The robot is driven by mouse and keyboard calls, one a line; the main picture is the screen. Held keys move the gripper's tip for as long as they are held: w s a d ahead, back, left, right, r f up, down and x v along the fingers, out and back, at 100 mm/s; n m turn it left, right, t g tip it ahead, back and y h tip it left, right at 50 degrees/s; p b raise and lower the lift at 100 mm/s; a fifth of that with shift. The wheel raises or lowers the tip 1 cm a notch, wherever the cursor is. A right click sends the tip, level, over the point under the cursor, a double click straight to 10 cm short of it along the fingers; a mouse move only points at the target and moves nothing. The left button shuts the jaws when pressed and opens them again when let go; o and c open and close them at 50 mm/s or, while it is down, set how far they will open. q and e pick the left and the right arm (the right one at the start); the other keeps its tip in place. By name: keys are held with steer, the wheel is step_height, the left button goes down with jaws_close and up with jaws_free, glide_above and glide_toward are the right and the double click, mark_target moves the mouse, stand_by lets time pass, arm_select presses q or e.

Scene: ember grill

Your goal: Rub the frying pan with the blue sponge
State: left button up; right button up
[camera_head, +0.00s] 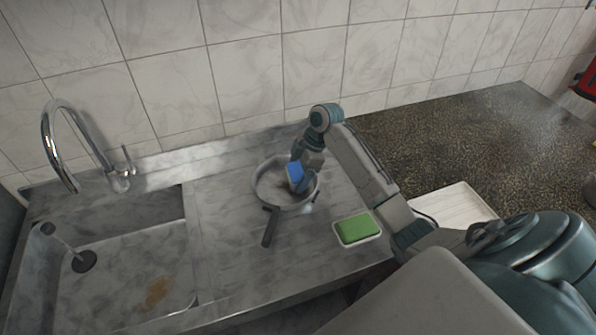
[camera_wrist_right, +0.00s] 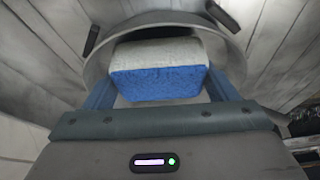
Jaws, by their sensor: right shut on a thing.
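A grey frying pan (camera_head: 266,189) sits on the metal counter right of the sink, its dark handle (camera_head: 270,226) pointing toward the front. My right gripper (camera_head: 299,181) is over the right part of the pan, shut on the blue sponge (camera_head: 294,172). In the right wrist view the sponge (camera_wrist_right: 158,82) has a blue face and a pale grey side and sits between the two fingers, in front of the pan's curved wall (camera_wrist_right: 205,25). I cannot tell whether the sponge touches the pan. My left gripper is not in view.
A green sponge (camera_head: 357,228) lies in a small white dish right of the pan. A white ribbed tray (camera_head: 457,204) lies farther right, partly behind my right arm. The sink (camera_head: 130,262) with a chrome faucet (camera_head: 60,150) is at left. A tiled wall (camera_head: 240,60) closes the back.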

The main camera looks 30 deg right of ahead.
steer(key=shift+f, duration=0.35)
steer(key=shift+a, duration=0.15)
